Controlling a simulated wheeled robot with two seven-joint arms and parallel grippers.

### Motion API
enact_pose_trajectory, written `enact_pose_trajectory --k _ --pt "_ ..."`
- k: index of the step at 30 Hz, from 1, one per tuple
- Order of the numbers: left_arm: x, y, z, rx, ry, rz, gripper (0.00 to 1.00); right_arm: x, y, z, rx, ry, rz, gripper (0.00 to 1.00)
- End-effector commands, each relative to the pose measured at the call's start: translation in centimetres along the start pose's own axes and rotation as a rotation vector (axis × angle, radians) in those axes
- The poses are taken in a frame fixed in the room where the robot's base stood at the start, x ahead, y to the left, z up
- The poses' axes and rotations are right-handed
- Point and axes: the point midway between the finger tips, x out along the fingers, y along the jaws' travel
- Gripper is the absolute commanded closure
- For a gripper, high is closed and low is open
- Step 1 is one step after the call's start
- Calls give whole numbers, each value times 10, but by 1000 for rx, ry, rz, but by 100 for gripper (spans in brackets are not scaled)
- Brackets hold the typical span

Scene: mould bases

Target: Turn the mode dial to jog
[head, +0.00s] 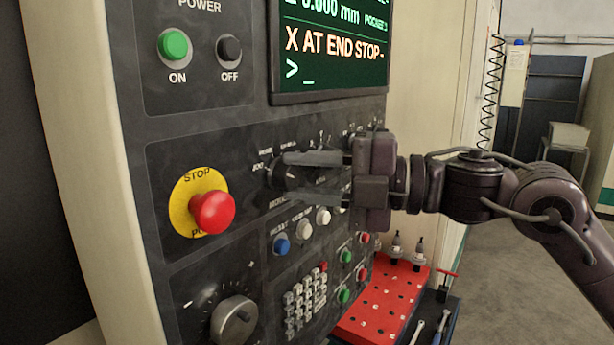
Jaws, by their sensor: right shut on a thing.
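The mode dial (276,174) is a dark round knob on the grey control panel (150,110), left of the middle of the head view. My right gripper (290,177) comes in from the right and is shut on this knob, one finger above it and one below. The fingers hide much of the dial and some of the labels around it. The labels are too small to read surely, and I cannot tell which one the dial points to. My left gripper is not in view.
A red stop button (212,211) on a yellow disc stands out left of the dial. Blue and white buttons and a keypad (305,300) sit below, and a screen (332,45) above reads "X AT END STOP". A red tool tray (385,300) is at the lower right.

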Motion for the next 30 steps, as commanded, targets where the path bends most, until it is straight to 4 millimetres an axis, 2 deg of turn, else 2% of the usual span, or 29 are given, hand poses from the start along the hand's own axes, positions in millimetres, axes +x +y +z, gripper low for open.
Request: enact_pose_trajectory --k 5,6,11,20,23,30 --pt "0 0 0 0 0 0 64 0 -1 0 2 0 -2 92" --pt "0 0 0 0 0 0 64 0 -1 0 2 0 -2 67" --pt "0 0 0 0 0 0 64 0 -1 0 2 0 -1 47" --pt "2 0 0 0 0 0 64 -2 -1 0 2 -1 0 47" --pt "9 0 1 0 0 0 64 -12 -3 1 1 -3 1 47" --pt "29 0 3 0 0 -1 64 -54 -5 1 1 -3 0 47"
